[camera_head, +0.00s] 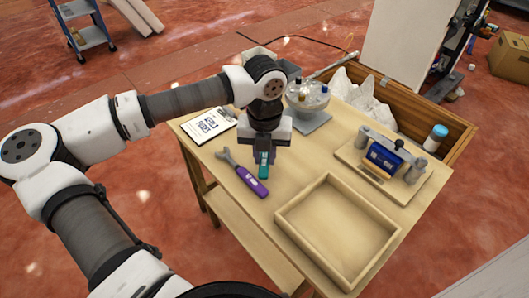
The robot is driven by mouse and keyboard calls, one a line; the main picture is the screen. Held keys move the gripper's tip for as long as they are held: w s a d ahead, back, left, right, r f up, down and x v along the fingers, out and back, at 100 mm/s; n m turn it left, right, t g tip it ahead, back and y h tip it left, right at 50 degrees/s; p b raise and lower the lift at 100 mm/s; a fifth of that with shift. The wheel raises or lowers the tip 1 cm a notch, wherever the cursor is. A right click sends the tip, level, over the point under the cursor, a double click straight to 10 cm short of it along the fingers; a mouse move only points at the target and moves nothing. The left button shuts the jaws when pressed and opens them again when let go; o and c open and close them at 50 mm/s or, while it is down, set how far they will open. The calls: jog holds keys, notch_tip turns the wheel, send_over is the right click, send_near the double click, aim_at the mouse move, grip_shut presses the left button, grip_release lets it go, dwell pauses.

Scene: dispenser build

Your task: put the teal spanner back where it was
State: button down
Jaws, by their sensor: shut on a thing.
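The teal spanner (264,168) shows below my gripper (264,156), its teal handle pointing down toward the near side of the wooden table (232,205). My gripper is shut on the teal spanner. The spanner's upper part is hidden by the gripper. I cannot tell whether its lower end touches the table top. A purple spanner (251,182) lies on the table just left of it, with its grey open jaw toward the back left.
An empty wooden tray (291,226) lies at the front right. A board (401,191) with a blue item in a grey holder is at the right. A glass bowl (307,97) with bottles stands on a grey base behind my gripper. A white sign (209,125) lies at the left.

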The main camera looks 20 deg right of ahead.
jog(key=shift+f+b, duration=0.3)
jog(key=shift+b, duration=0.2)
jog(key=shift+f, duration=0.1)
jog(key=c, duration=1.3)
grip_release()
jog(key=shift+o, duration=0.2)
jog(key=shift+r+p, duration=0.65)
notch_tip(320, 180, up, 12)
jog(key=shift+f+b, duration=0.15)
jog(key=shift+b, duration=0.15)
